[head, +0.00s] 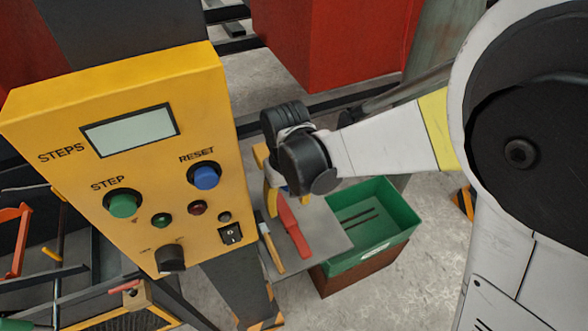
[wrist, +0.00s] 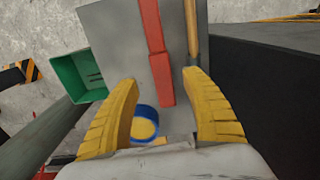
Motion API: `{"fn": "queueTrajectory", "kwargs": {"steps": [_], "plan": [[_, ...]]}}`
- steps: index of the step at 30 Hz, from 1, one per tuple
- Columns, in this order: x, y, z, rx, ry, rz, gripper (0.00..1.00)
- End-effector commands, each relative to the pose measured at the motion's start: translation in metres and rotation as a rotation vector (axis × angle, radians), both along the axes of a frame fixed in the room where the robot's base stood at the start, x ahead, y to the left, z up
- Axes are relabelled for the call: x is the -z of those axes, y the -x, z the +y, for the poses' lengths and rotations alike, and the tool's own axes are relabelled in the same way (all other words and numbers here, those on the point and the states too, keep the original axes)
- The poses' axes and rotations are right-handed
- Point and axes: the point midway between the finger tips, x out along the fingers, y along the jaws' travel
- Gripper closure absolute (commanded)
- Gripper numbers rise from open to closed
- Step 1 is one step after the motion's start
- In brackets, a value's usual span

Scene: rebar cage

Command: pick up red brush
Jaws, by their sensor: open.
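The red brush (head: 293,230) lies on a small grey table (head: 325,236), seen in the head view below my gripper (head: 274,203). In the wrist view the brush (wrist: 154,45) runs away from the camera as a long red bar with a visible break partway along it. My gripper's two yellow fingers are spread open in the wrist view (wrist: 163,80), and nothing is held between them. The brush's near end shows between and just beyond the fingertips. The gap in height between fingers and brush is hard to judge.
A wooden-handled tool (head: 271,249) lies close beside the brush, on its left in the head view. A blue and yellow round item (wrist: 145,124) shows between the fingers. A green bin (head: 396,236) stands beside the table; a yellow control box (head: 130,150) stands left.

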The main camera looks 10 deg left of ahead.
Motion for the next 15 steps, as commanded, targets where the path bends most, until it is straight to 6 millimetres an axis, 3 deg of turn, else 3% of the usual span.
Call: {"fn": "queueTrajectory", "kwargs": {"steps": [8,15], "plan": [[0.023,0.001,0.000,0.001,-0.001,-0.001,0.44],[0.060,0.002,0.001,0.001,-0.001,-0.001,0.44]]}}
